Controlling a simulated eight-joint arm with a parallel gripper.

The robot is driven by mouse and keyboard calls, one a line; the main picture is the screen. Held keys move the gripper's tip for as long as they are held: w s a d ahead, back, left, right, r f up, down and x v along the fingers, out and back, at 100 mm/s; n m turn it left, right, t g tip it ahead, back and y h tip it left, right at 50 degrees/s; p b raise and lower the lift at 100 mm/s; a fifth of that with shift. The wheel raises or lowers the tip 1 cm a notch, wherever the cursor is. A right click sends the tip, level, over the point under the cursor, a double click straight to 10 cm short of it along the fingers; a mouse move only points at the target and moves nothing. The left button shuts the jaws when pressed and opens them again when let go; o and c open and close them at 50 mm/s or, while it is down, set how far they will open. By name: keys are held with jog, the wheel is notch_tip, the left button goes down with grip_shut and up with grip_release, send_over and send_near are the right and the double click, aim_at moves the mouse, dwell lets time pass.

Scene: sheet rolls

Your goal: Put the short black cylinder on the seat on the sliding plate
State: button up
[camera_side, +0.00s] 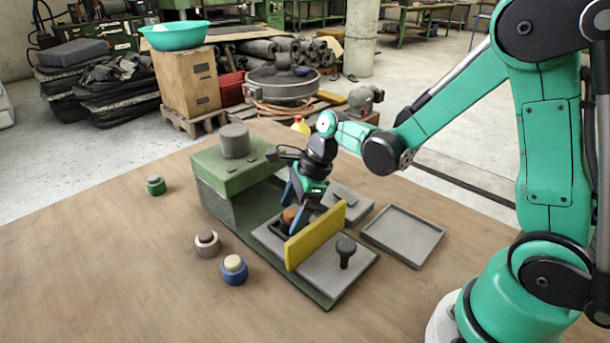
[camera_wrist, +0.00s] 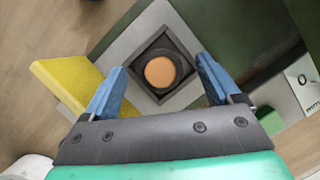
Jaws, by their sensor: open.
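The short black cylinder, with an orange top (camera_wrist: 160,71), stands in the dark square seat (camera_wrist: 136,64) on the grey sliding plate (camera_side: 325,268). In the side view its orange top (camera_side: 290,214) shows between my fingers and behind the yellow upright board. My gripper (camera_wrist: 163,85) is open, with one blue finger on each side of the cylinder and a visible gap to both in the wrist view. In the side view my gripper (camera_side: 300,205) points down at the seat, and the yellow board hides part of the fingertips.
The yellow board (camera_side: 315,236) stands close beside my fingers. A black knob (camera_side: 346,248) rises from the plate. The green press block (camera_side: 222,165) stands behind left. Green (camera_side: 156,186), grey (camera_side: 207,244) and blue (camera_side: 234,271) cylinders stand left on the table. An empty tray (camera_side: 403,234) lies right.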

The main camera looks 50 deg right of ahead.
jog(key=s+r+n+t+h, duration=0.1)
jog(key=s+r+n, duration=0.1)
jog(key=n, duration=0.3)
jog(key=s+d+r+n+h, duration=0.1)
jog(key=s+r+n, duration=0.1)
jog(key=r+n, duration=0.3)
jog(key=s+d+r+n+t, duration=0.1)
jog(key=s+r+n, duration=0.1)
jog(key=n, duration=0.3)
jog(key=shift+s+r+t+h, duration=0.2)
jog(key=shift+r+t+h, duration=0.15)
jog(key=shift+r, duration=0.35)
jog(key=n, duration=0.3)
jog(key=s+n+t, duration=0.1)
jog(key=n, duration=0.2)
jog(key=n+t+h, duration=0.1)
jog(key=n, duration=0.2)
jog(key=shift+s+a+f, duration=0.15)
jog(key=shift+a+f, duration=0.05)
jog(key=shift+f, duration=0.15)
